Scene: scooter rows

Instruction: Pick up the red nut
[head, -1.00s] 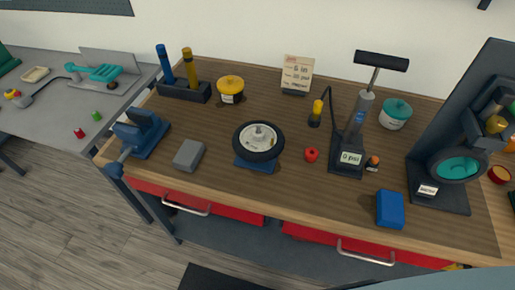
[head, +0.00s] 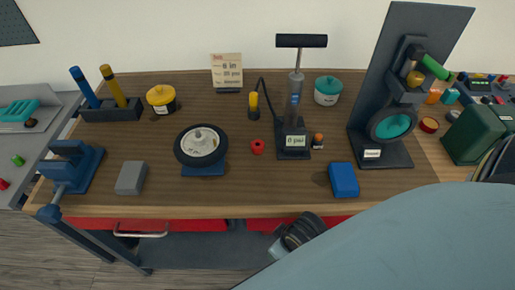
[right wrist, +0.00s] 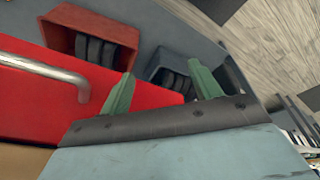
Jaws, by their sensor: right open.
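A small red nut (head: 257,147) sits on the wooden workbench (head: 120,195), between the wheel on its blue stand (head: 203,168) and the black tyre pump (head: 294,140). A smaller red piece (head: 4,184) lies on the grey side table at the far left. My right arm reaches in from the lower right of the head view, low in front of the bench. In the right wrist view my right gripper (right wrist: 161,88) is open and empty, with its green fingers apart near a red drawer. The red nut is not in that view. My left gripper is not in view.
A blue box (head: 343,180) stands near the bench's front edge, and a grey block (head: 131,178) lies further left. A blue vise (head: 76,165) is at the left corner. A tall dark stand (head: 385,150) rises at right. The front middle of the bench is clear.

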